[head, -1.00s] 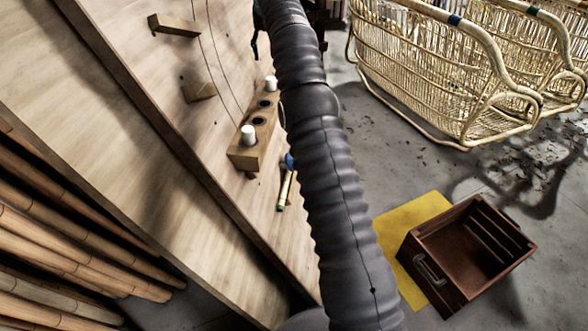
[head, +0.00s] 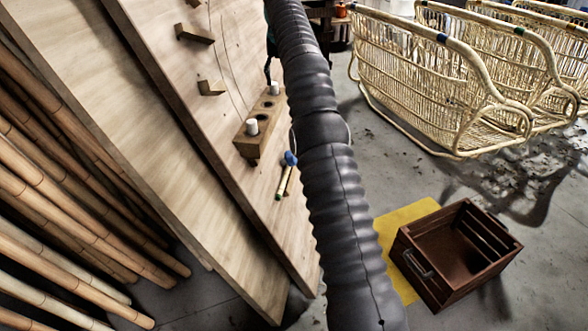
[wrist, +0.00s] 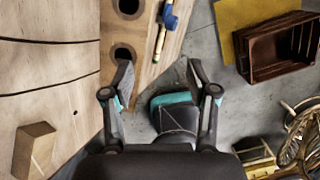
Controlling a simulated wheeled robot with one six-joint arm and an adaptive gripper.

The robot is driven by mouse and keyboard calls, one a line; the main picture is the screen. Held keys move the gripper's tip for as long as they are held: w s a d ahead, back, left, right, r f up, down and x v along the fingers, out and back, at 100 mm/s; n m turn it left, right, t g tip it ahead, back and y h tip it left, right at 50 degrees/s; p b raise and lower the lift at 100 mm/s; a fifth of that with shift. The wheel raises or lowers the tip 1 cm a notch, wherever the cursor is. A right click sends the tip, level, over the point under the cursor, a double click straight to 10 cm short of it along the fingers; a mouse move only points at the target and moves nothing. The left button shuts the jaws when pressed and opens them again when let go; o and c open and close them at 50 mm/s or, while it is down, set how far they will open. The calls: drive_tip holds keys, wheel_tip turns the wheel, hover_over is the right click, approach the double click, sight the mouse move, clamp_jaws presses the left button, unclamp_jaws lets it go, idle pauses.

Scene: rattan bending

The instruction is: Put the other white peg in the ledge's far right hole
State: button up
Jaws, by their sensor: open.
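The wooden ledge (head: 244,145) juts from the upright board in the head view. One white peg (head: 252,127) stands upright at its near end and another white peg (head: 274,89) at its far end. Dark open holes (head: 265,104) show between them. In the wrist view, part of the ledge (wrist: 122,28) shows two empty holes, one at the top edge and one (wrist: 123,53) close to my left finger; no peg shows there. My gripper (wrist: 160,78) is open with nothing seen held between its fingers. In the head view my arm hides it.
A blue-headed tool with a yellow handle (head: 285,180) hangs beside the ledge. Wooden blocks (head: 211,88) stick out of the board. A brown crate (head: 430,268) sits on the floor by a yellow mat (head: 395,230). Rattan frames (head: 430,90) stand at upper right, bamboo poles (head: 75,220) at left.

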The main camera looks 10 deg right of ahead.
drive_tip(key=s+f+m, duration=0.4)
drive_tip(key=f, duration=0.3)
drive_tip(key=s+f+m+g+h, duration=0.1)
drive_tip(key=s+f+m, duration=0.3)
drive_tip(key=f, duration=0.3)
drive_tip(key=s+f+m, duration=0.4)
drive_tip(key=f+m, duration=0.1)
drive_tip(key=f, duration=0.1)
drive_tip(key=shift+f+h, duration=0.3)
drive_tip(key=shift+f, duration=0.1)
drive_tip(key=shift+s+m, duration=0.1)
drive_tip(key=shift+m, duration=0.3)
